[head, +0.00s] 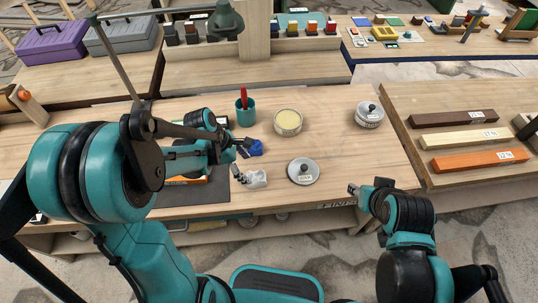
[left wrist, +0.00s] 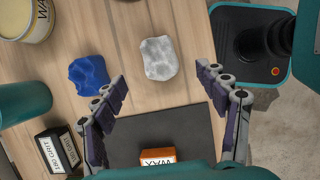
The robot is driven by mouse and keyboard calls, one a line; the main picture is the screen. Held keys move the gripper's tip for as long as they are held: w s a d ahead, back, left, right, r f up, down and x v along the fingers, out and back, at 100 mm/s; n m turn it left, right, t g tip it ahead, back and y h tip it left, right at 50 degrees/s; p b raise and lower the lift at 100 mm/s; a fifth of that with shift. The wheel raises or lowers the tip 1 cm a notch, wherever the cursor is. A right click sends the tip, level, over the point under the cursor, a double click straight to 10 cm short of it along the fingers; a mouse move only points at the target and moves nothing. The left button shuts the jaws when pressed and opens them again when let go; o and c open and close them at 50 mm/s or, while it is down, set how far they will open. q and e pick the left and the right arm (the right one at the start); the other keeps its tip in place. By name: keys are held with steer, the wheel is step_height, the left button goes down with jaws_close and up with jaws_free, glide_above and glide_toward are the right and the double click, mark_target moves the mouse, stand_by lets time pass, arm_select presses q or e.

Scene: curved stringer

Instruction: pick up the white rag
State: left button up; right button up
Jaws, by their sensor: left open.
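The white rag (head: 257,180) lies crumpled on the wooden bench, just right of the dark mat. It also shows in the left wrist view (left wrist: 159,58), beyond my open fingertips. My left gripper (head: 240,161) is open and empty, with its fingers spread above the bench near the rag. In the left wrist view my left gripper (left wrist: 160,84) has one finger on each side, and the rag lies ahead of the gap, apart from both fingers. My right gripper (head: 353,189) is at the bench's front edge, away from the rag; its finger opening is too small to tell.
A blue rag (left wrist: 88,75) lies left of the white one. An orange wax block (left wrist: 157,155) lies on the dark mat (left wrist: 190,128). A round lid (head: 303,171) is right of the white rag. A tin (head: 288,122) and teal cup (head: 245,112) stand behind.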

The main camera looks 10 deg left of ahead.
mark_target(255, 175)
arm_select(q)
steer(key=b+x, duration=0.1)
steer(key=x, duration=0.1)
steer(key=shift+w+d+f, duration=0.15)
steer(key=shift+f, duration=0.15)
steer(key=shift+d+f, duration=0.1)
steer(key=shift+f, duration=0.15)
steer(key=b+x, duration=0.2)
steer(key=x, duration=0.2)
steer(key=shift+w+d+f+b, duration=0.15)
steer(key=shift+d+f+b, duration=0.1)
steer(key=shift+f+b, duration=0.1)
steer(key=shift+r, duration=0.1)
steer(key=shift+c, duration=0.4)
steer(key=c, duration=1.1)
